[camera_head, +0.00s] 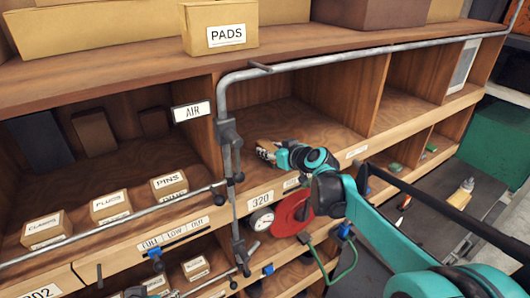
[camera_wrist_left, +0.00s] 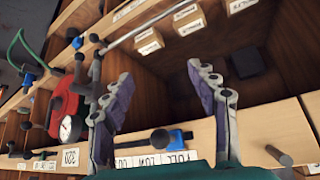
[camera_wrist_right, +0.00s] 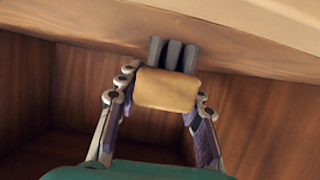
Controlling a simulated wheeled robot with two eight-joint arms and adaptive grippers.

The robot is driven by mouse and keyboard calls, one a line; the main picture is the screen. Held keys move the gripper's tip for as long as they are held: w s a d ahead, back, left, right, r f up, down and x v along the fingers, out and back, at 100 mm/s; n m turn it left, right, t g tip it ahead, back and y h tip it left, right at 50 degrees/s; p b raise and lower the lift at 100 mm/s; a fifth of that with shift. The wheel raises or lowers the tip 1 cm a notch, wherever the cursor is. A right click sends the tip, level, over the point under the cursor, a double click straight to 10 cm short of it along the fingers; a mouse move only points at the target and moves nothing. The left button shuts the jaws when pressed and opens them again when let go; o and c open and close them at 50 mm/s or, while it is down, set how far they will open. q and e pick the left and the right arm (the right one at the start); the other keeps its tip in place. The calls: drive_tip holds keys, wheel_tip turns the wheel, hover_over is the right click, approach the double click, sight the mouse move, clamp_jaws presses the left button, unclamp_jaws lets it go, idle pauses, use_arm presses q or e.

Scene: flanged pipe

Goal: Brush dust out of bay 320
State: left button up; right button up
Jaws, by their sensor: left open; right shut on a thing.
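Bay 320 (camera_head: 300,123) is a wooden compartment with its "320" label (camera_head: 260,199) on the front edge. My right gripper (camera_head: 272,152) reaches into it over the front edge. In the right wrist view, my right gripper (camera_wrist_right: 160,100) is shut on a brush (camera_wrist_right: 168,90), a tan block with dark bristles (camera_wrist_right: 173,53) pointing away from the hand. The bristles are close to a wooden surface; I cannot tell whether they touch. No dust is distinguishable.
A grey pipe (camera_head: 350,57) runs along the shelf top and down the left side of bay 320. A gauge (camera_head: 262,219) and red disc (camera_head: 291,214) sit below the bay. Small labelled boxes (camera_head: 110,206) stand in the left compartment. The PADS box (camera_head: 220,27) stands on top.

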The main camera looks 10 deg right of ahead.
sight(258, 163)
drive_tip(key=shift+w+d, duration=0.2)
drive_tip(key=shift+d, duration=0.55)
drive_tip(key=shift+w+d, duration=0.3)
drive_tip(key=shift+d, duration=0.35)
drive_tip(key=shift+s+a, duration=0.25)
drive_tip(key=shift+a, duration=0.3)
drive_tip(key=shift+s+a, duration=0.2)
drive_tip(key=shift+a, duration=0.3)
drive_tip(key=shift+s+a, duration=0.2)
drive_tip(key=shift+a, duration=0.45)
drive_tip(key=shift+s+a, duration=0.25)
drive_tip(key=shift+a, duration=0.45)
drive_tip(key=shift+s+a, duration=0.2)
drive_tip(key=shift+a, duration=0.3)
drive_tip(key=shift+s+a, duration=0.2)
drive_tip(key=shift+a, duration=0.3)
drive_tip(key=shift+s+a, duration=0.2)
drive_tip(key=shift+a, duration=0.35)
drive_tip(key=shift+s+a, duration=0.15)
drive_tip(key=shift+a, duration=0.4)
drive_tip(key=shift+w+d, duration=0.2)
drive_tip(key=shift+d, duration=0.3)
drive_tip(key=shift+w+d, duration=0.15)
drive_tip(key=shift+d, duration=0.35)
drive_tip(key=shift+w+d+r, duration=0.1)
drive_tip(key=shift+w+d, duration=0.15)
drive_tip(key=shift+d, duration=0.4)
drive_tip(key=shift+w+d, duration=0.25)
drive_tip(key=shift+d, duration=0.4)
drive_tip(key=shift+a, duration=0.1)
